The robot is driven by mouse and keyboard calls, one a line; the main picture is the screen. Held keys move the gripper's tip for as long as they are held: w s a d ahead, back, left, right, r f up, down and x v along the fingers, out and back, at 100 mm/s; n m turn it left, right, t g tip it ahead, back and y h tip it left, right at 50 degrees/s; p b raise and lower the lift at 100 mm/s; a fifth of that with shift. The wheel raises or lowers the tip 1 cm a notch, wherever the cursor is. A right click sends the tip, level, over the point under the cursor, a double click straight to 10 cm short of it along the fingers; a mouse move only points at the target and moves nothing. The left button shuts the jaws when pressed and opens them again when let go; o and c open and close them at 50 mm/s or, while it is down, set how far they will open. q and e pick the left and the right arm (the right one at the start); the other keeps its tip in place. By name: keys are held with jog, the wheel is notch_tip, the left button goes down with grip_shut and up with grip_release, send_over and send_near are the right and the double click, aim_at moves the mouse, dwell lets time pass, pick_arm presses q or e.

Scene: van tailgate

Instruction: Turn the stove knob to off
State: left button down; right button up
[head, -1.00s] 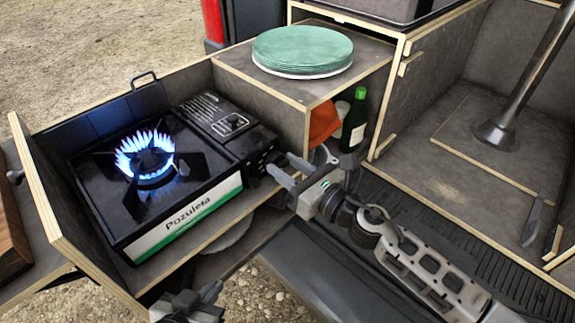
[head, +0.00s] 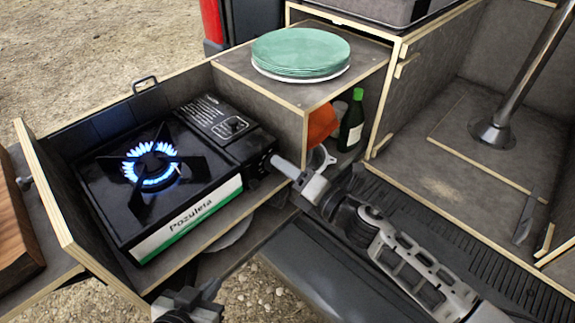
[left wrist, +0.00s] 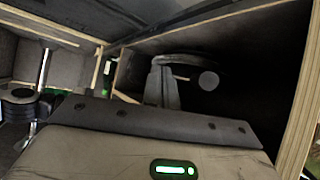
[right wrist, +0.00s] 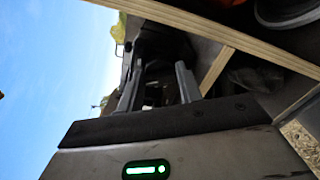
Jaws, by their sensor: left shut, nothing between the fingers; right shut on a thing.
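A black camping stove (head: 160,185) with a white-and-green "Pozuleta" front stands in the wooden tray. A blue flame (head: 150,165) burns in a ring on its burner. My right gripper (head: 282,165) is at the stove's right front corner, shut on the stove knob, which its fingers mostly hide. In the right wrist view the fingers (right wrist: 160,88) reach to the dark stove end (right wrist: 165,42). My left gripper (head: 205,293) is shut and empty, low in front of the tray. Its fingers also show in the left wrist view (left wrist: 161,85).
A wooden box beside the stove carries green plates (head: 301,50) on top. A green bottle (head: 352,122) and an orange item (head: 321,122) are inside it. The tray's raised left wall (head: 60,205) stands beside the stove. The van floor (head: 450,165) at right is mostly clear.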

pick_arm(q)
jog(key=shift+s+a+r+p, duration=0.1)
jog(key=shift+a+r+p, duration=0.15)
jog(key=shift+p, duration=0.55)
pick_arm(e)
jog(key=m, duration=0.5)
jog(key=shift+m, duration=0.3)
pick_arm(q)
jog(key=shift+d+r, duration=0.1)
jog(key=shift+r, duration=0.05)
pick_arm(e)
jog(key=o, duration=1)
jog(key=shift+f, duration=0.1)
